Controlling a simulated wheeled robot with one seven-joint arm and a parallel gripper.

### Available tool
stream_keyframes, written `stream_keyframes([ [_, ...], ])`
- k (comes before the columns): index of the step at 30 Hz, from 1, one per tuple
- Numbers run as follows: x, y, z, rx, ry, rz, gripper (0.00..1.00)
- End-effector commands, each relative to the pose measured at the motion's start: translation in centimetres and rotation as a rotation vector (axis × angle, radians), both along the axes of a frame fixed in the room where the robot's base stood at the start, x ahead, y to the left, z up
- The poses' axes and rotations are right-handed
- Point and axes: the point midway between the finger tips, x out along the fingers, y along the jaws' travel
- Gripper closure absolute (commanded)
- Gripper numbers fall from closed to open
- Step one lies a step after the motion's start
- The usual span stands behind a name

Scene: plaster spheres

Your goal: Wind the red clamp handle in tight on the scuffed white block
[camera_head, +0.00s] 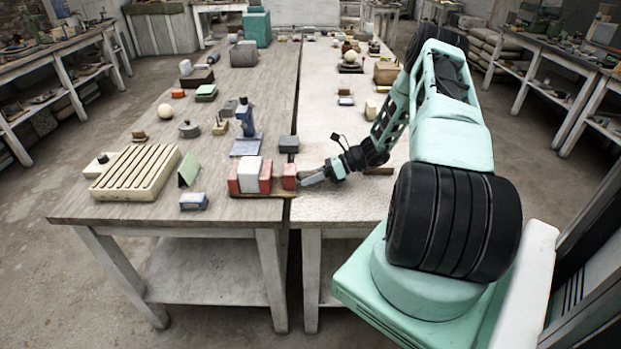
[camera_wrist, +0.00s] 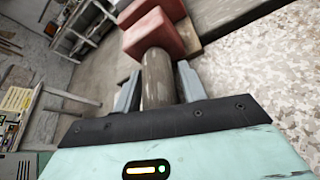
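The scuffed white block (camera_head: 249,176) sits between red jaws of the clamp (camera_head: 235,184) at the near edge of the left table. My gripper (camera_head: 313,179) reaches in from the right, close to that red part. The handle runs up to a red block (camera_wrist: 153,36). The white block is not visible in the wrist view.
A cream slatted block (camera_head: 135,172), a green wedge (camera_head: 188,170) and a small blue box (camera_head: 193,201) lie left of the clamp. A blue stand (camera_head: 246,146) and a dark grey block (camera_head: 289,144) are behind it. The right table's near surface (camera_head: 340,205) is mostly clear.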

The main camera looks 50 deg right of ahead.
Motion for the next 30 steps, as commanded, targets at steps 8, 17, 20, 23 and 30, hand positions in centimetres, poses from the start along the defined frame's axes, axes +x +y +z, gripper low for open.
stream_keyframes([
  [8, -0.2, -0.2, 0.0, -0.002, -0.001, 0.000, 0.59],
  [17, -3.2, -3.9, 1.6, -0.006, -0.001, -0.003, 0.59],
  [20, -4.7, -5.6, 2.5, -0.005, -0.001, -0.003, 0.59],
  [23, -6.2, -7.3, 3.4, -0.007, -0.001, -0.003, 0.59],
  [30, -9.1, -10.5, 5.3, -0.003, 0.000, 0.000, 0.59],
])
